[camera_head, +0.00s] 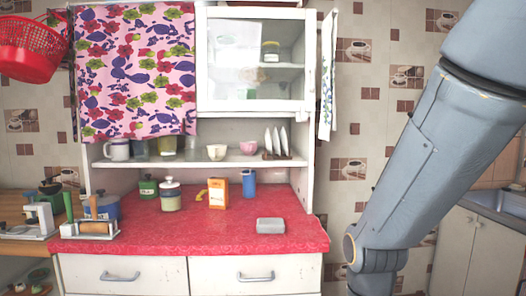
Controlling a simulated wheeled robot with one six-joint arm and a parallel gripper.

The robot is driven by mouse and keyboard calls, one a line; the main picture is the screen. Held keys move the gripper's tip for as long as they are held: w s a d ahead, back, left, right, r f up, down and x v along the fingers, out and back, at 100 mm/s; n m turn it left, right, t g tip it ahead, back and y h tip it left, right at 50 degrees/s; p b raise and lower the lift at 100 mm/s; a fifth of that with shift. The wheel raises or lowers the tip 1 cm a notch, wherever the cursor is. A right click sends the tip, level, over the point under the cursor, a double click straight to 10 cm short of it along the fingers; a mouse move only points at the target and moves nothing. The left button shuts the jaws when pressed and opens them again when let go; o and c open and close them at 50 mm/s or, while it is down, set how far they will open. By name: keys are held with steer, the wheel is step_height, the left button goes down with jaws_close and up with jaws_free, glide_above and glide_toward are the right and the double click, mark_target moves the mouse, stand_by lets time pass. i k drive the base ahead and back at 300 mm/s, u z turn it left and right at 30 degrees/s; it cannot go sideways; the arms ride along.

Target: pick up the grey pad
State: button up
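The grey pad (270,225) lies flat on the red oilcloth counter (180,238), right of the middle and close to the front edge. It is a small block with rounded corners, and nothing covers it. My arm comes down at the right side of the camera_head view, to the right of the counter and apart from the pad. My gripper is out of the picture, below the bottom edge.
Behind the pad stand an orange box (218,193), a blue container (249,184) and a glass jar (171,196). The counter around the pad is clear. Shelves with dishes rise behind.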

mark_target(264, 225)
steer(key=z, duration=0.3)
steer(key=i, duration=1.05)
steer(key=u, duration=0.35)
